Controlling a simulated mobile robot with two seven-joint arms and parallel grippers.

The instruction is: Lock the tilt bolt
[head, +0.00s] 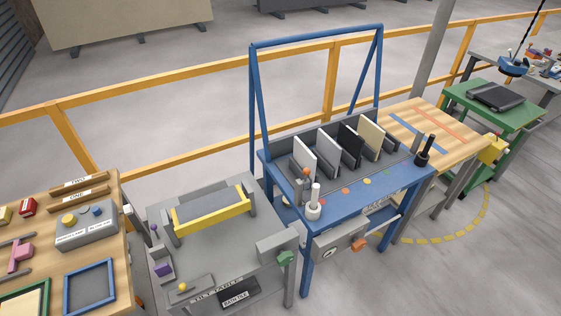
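The grey tilt table (215,255) stands at the lower middle, with a label reading TILT TABLE on its front edge. A grey slab with a yellow front bar (212,213) lies between two grey uprights on it. A small yellow knob (183,287) sits on a grey block at the front left, a purple knob (162,270) on the left side, and a green knob (286,258) on a grey box at the right corner. I cannot tell for sure which of these is the tilt bolt, or whether it is locked. Neither of my grippers shows.
A blue rack table (345,195) with upright slabs stands right of the tilt table. A wooden bench (110,243) with a grey button box (87,226) is at the left. A yellow railing (140,100) runs behind. Open floor (470,270) lies at the right.

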